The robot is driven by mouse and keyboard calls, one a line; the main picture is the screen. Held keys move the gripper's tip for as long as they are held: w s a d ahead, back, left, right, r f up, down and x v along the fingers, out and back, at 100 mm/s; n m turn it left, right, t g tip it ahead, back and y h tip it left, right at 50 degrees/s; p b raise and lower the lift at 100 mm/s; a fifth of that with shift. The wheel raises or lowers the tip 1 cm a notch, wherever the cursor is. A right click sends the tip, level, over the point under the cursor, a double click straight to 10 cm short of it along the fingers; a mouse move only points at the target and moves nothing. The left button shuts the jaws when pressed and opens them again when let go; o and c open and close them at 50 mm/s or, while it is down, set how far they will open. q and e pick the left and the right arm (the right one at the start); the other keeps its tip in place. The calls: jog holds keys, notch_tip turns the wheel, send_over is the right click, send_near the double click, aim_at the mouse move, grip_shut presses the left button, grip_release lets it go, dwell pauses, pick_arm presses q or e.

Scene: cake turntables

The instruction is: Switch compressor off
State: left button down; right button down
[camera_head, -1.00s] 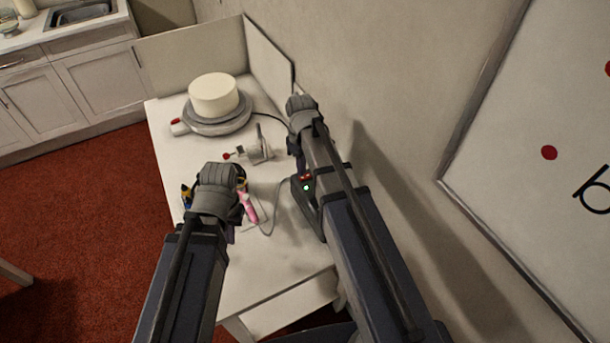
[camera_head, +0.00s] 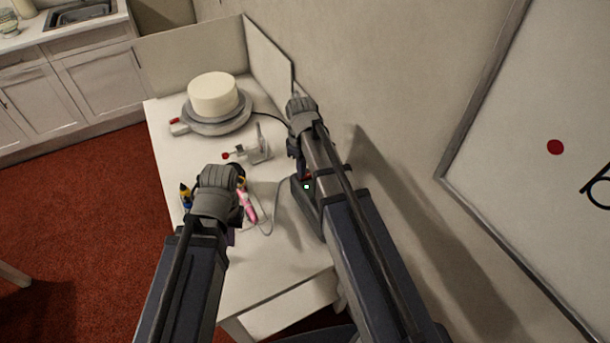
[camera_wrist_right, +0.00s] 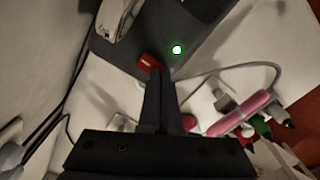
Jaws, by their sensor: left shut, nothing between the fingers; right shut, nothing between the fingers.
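The compressor is a dark box (camera_head: 308,212) at the table's right side, partly hidden behind my right arm. It has a lit green lamp (camera_wrist_right: 177,50) and a red switch (camera_wrist_right: 150,62). My right gripper (camera_wrist_right: 155,75) is shut and empty, its fingertips right at the red switch; I cannot tell whether they touch it. In the head view my right gripper (camera_head: 299,160) reaches down over the compressor's far end. My left gripper (camera_head: 236,178) is shut and empty above the table's left side, its fingertips mostly hidden by the wrist.
A pink airbrush (camera_head: 248,205) with a grey hose lies beside my left gripper, near small coloured bottles (camera_head: 186,196). A stand with a red knob (camera_head: 250,150) and a turntable (camera_head: 218,124) with a white cake (camera_head: 213,94) stand farther back. A wall rises at right.

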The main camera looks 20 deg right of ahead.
jog(key=shift+f, duration=0.2)
notch_tip(320, 180, up, 7)
jog(key=p, duration=0.7)
jog(key=shift+r, duration=0.1)
dwell(0.3)
jog(key=shift+s+a, duration=0.25)
jog(key=s+a+f+m+b, duration=0.1)
jog(key=s+a+m, duration=0.1)
jog(key=s+a, duration=0.3)
jog(key=s+a+m+h+b, duration=0.1)
jog(key=s+a+m, duration=0.1)
jog(key=s+a, duration=0.4)
jog(key=s, duration=0.5)
jog(key=shift+s+a+f, duration=0.15)
jog(key=shift+s+f, duration=0.05)
jog(key=shift+f, duration=0.2)
